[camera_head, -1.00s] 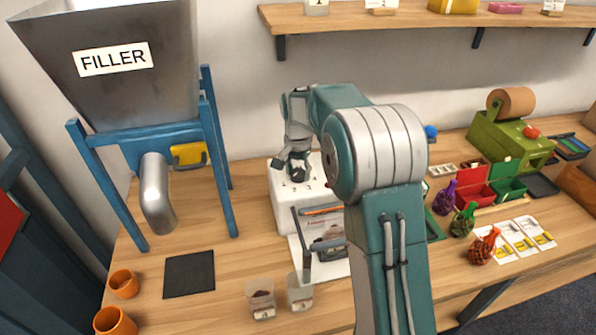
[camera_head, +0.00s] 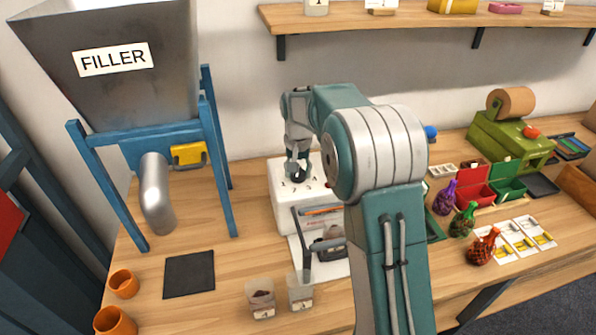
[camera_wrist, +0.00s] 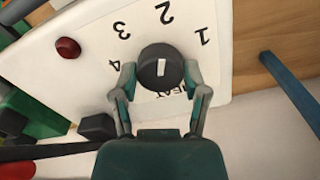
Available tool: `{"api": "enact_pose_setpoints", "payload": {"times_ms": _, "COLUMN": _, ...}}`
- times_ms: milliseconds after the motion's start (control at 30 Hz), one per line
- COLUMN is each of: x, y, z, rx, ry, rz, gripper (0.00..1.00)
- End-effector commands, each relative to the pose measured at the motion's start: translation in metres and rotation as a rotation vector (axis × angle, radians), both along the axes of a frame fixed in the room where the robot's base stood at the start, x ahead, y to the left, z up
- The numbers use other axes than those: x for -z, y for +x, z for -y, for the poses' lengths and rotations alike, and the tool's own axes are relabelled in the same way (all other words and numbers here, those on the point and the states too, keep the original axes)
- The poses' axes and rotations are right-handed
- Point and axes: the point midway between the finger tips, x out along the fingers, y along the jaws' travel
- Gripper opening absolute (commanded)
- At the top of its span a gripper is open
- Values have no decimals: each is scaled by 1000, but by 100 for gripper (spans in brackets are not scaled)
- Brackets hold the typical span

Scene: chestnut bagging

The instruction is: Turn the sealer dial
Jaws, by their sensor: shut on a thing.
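The white sealer (camera_head: 282,200) stands on the bench, left of my arm's big joint. Its black dial (camera_wrist: 160,67) sits on the top face, ringed by the numbers 1 to 4, with the word HEAT partly hidden. A white mark on the dial points along the picture's vertical in the wrist view. My gripper (camera_wrist: 160,84) is shut on the dial, one finger on each side of it. In the head view my gripper (camera_head: 298,173) points down onto the sealer's top, and the dial is mostly covered there.
A red knob (camera_wrist: 68,47) is also on the sealer's top. The filler (camera_head: 110,70) stands at the left, with a dark mat (camera_head: 189,274) below. Two clear bags (camera_head: 262,304) stand in front. Colored net bags (camera_head: 482,247) stand at the right.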

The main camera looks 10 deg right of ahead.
Motion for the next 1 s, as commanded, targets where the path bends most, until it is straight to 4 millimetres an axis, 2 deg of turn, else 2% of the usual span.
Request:
{"api": "enact_pose_setpoints", "payload": {"times_ms": 167, "x": 1, "y": 1, "z": -1, "rx": 0, "ry": 1, "rz": 3, "gripper": 11}}
{"api": "enact_pose_setpoints", "payload": {"times_ms": 200, "x": 1, "y": 1, "z": -1, "rx": 1, "ry": 1, "rz": 3, "gripper": 63}}
{"api": "enact_pose_setpoints", "payload": {"times_ms": 267, "x": 1, "y": 1, "z": -1, "rx": 1, "ry": 1, "rz": 3, "gripper": 90}}
{"api": "enact_pose_setpoints", "payload": {"times_ms": 300, "x": 1, "y": 1, "z": -1, "rx": 1, "ry": 1, "rz": 3, "gripper": 93}}
{"api": "enact_pose_setpoints", "payload": {"times_ms": 767, "x": -5, "y": 0, "z": 0, "rx": 2, "ry": 0, "rz": 2, "gripper": 93}}
{"api": "enact_pose_setpoints", "payload": {"times_ms": 867, "x": -19, "y": 1, "z": 0, "rx": 2, "ry": 0, "rz": 4, "gripper": 93}}
{"api": "enact_pose_setpoints", "payload": {"times_ms": 1000, "x": -48, "y": 1, "z": -1, "rx": 1, "ry": 0, "rz": 6, "gripper": 93}}
